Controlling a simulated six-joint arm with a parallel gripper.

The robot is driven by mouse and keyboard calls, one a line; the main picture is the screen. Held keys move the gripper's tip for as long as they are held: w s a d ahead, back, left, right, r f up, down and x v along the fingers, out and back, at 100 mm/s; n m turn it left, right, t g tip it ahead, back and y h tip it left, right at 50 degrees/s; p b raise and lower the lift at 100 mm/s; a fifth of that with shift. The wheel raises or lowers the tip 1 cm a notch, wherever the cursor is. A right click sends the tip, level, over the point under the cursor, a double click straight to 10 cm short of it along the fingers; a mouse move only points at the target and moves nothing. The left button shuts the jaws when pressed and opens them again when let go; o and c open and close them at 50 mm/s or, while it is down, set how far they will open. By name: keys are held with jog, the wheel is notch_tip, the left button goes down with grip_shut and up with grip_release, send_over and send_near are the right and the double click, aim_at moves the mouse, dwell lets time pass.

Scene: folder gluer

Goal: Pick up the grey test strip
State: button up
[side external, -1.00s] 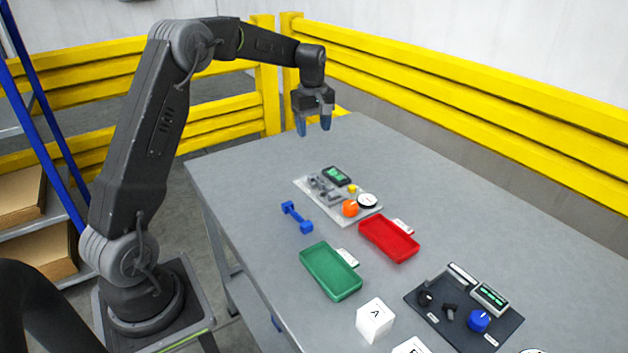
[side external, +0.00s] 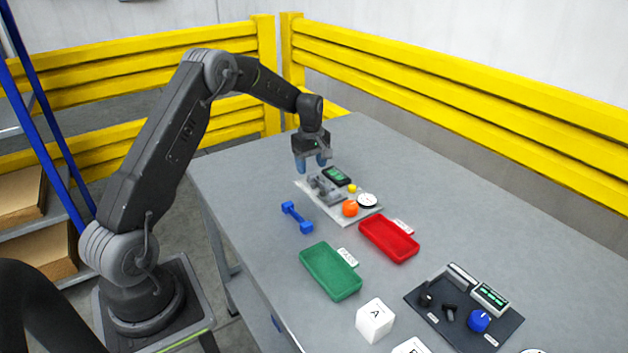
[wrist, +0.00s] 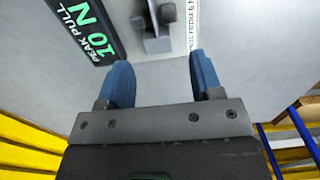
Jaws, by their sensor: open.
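My gripper (side external: 311,164) is open and points down, above the far left end of the grey tester plate (side external: 335,214). Its two blue fingers also show in the wrist view (wrist: 162,70), spread apart with nothing between them. Grey clamp parts (side external: 325,190) stand on the plate just beyond the fingers. They show at the top of the wrist view (wrist: 157,42), ahead of the gap between the fingertips. I cannot clearly tell the grey test strip apart from these grey parts.
A display reading 10 N (wrist: 88,28) lies beside the clamp. The plate also carries an orange knob (side external: 350,208) and a white dial (side external: 368,200). A blue dumbbell-shaped part (side external: 297,217), green tray (side external: 318,277), red tray (side external: 387,243), white cube (side external: 375,320) and dark panel (side external: 465,320) are nearer.

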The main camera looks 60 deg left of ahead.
aim_at(317, 182)
notch_tip(317, 182, down, 4)
jog(key=shift+r, duration=0.2)
jog(key=c, duration=1)
jog(key=shift+r, duration=0.1)
